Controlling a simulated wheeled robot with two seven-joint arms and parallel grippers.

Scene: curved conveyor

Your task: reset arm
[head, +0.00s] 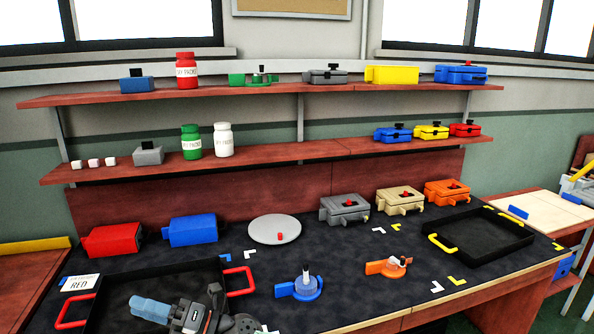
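My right gripper (192,316) is at the bottom left of the head view, a dark grey mechanism over the black tray with red handles (240,281). A light-blue rounded piece (151,309) shows at its left end. I cannot tell whether this is part of my arm or a separate thing. The fingertips are not clear, so I cannot tell whether the gripper is open or shut. My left gripper is not in view.
A blue fixture (307,289) and an orange one (388,267) stand on the dark table, right of the gripper. A grey disc (274,230) lies behind. An empty black tray with yellow handles (481,238) is at the right. Two shelves (250,94) of parts hang above.

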